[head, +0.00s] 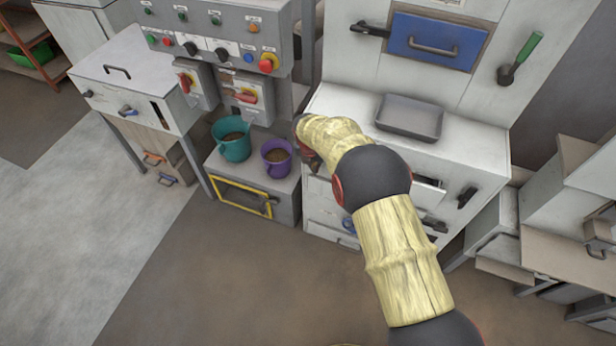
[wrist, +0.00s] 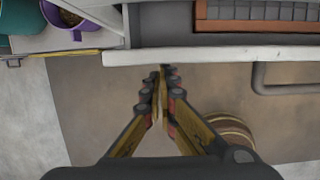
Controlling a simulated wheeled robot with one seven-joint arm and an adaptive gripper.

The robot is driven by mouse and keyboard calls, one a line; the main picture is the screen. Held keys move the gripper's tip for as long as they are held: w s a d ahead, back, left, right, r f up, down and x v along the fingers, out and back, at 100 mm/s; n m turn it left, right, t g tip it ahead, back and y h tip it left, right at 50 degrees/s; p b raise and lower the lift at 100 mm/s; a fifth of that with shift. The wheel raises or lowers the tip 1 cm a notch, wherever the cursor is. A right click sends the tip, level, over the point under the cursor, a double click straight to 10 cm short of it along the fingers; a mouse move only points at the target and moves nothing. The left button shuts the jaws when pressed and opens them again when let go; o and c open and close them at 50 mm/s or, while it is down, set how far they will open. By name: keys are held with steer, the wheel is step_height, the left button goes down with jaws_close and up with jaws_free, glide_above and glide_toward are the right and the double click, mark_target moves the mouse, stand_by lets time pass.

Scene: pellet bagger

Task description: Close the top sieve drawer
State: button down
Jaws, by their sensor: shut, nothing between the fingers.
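The top sieve drawer is pulled open in the wrist view, with its pale front edge (wrist: 225,55) running across the picture. A sieve with a brown frame (wrist: 265,27) and grey mesh lies inside it. In the head view my arm hides most of the drawer, and a part of it (head: 430,186) shows right of the arm. My gripper (wrist: 163,70) is shut and empty. Its fingertips are close to the drawer's front edge, left of a grey bar handle (wrist: 256,78); I cannot tell whether they touch. In the head view the gripper is mostly hidden behind my wrist.
A teal bucket (head: 232,141) and a purple bucket (head: 276,160) with pellets stand on a low box (head: 240,196) left of the cabinet. A grey tray (head: 409,117) sits on the cabinet top. Open floor (head: 240,290) lies in front.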

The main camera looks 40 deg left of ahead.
steer(key=w, duration=0.2)
steer(key=w+a, duration=0.1)
steer(key=shift+w, duration=0.5)
steer(key=shift+r, duration=0.1)
steer(key=shift+s, duration=0.25)
steer(key=s+d+r+p, duration=0.1)
steer(key=s+r+p, duration=0.1)
steer(key=s+r, duration=0.4)
step_height(320, 180, up, 3)
steer(key=shift+d+r+p, duration=0.2)
steer(key=shift+d+p, duration=0.1)
steer(key=shift+p, duration=0.1)
